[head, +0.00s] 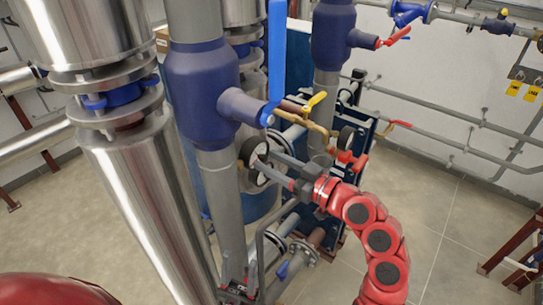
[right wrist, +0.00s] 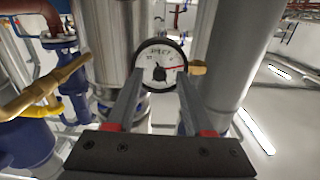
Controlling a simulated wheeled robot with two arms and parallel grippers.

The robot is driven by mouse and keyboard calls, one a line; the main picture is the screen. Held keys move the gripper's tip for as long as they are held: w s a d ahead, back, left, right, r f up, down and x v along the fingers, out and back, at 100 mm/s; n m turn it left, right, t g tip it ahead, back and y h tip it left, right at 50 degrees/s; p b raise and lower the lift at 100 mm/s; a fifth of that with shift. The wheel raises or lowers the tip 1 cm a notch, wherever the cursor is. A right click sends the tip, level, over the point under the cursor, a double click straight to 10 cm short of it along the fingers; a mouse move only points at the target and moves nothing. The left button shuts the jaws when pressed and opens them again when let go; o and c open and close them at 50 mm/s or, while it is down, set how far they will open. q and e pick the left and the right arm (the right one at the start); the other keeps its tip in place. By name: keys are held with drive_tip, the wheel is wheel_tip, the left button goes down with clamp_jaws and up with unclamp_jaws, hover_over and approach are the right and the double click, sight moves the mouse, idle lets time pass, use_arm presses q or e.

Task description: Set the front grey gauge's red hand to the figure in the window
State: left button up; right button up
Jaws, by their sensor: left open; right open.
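The nearer gauge (head: 254,153) has a dark rim and sits beside the grey pipe in the head view. In the right wrist view the same gauge (right wrist: 158,52) faces me with a white dial, a dark centre knob and a red hand pointing right and slightly up. Small dark markings show on the upper dial, too blurred to read. My right gripper (head: 264,164) is open, its fingers pointing at the dial, one on each side of the lower gauge in the right wrist view (right wrist: 160,84). Contact cannot be told. My left gripper (head: 238,287) is open, low beside the pipe base.
A blue lever (head: 276,50) and a yellow valve handle (head: 316,101) are above my right gripper. The grey pipe (head: 224,195) and steel column (head: 150,205) crowd the left. Open floor (head: 415,205) lies right.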

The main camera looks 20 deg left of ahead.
drive_tip(key=shift+w+a, duration=0.1)
drive_tip(key=shift+a, duration=0.1)
clamp_jaws()
